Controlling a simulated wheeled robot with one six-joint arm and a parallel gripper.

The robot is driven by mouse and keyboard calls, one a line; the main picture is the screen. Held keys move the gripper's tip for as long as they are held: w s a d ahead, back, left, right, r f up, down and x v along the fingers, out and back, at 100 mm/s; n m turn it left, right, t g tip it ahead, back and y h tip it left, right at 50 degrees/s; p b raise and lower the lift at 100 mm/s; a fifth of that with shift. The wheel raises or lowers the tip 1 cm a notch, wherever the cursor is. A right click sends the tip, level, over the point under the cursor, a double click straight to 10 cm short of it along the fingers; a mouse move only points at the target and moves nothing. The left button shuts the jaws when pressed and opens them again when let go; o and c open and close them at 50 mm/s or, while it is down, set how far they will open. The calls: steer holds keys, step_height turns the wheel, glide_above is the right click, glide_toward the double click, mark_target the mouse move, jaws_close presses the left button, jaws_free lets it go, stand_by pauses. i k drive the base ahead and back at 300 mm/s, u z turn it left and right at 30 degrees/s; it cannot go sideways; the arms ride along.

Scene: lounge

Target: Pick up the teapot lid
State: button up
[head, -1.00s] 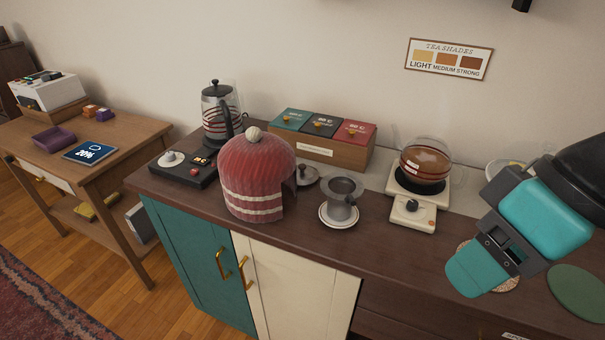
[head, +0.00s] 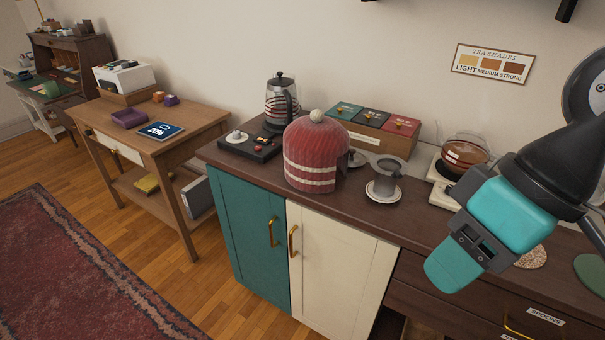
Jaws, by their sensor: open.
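A grey round lid (head: 357,158) lies on the dark counter (head: 345,215), partly hidden behind the right side of a red knitted cosy (head: 312,158) with white stripes. The cosy hides whatever is under it; a dark piece shows at its right edge. My gripper (head: 462,258) is in the right foreground of the head view, well to the right of the lid and apart from it. It is open and nothing shows in it.
A grey cup-shaped brewer (head: 385,182) on a white saucer stands right of the lid. A glass pot (head: 465,150) is on the right.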

mark_target(355, 160)
steer(key=u, duration=0.8)
steer(key=k, duration=1.05)
steer(key=u, duration=0.85)
steer(key=i, duration=1)
steer(key=z, duration=0.6)
steer(key=i, duration=0.85)
steer(key=z, duration=1.35)
steer(key=i, duration=0.65)
steer(key=z, duration=0.65)
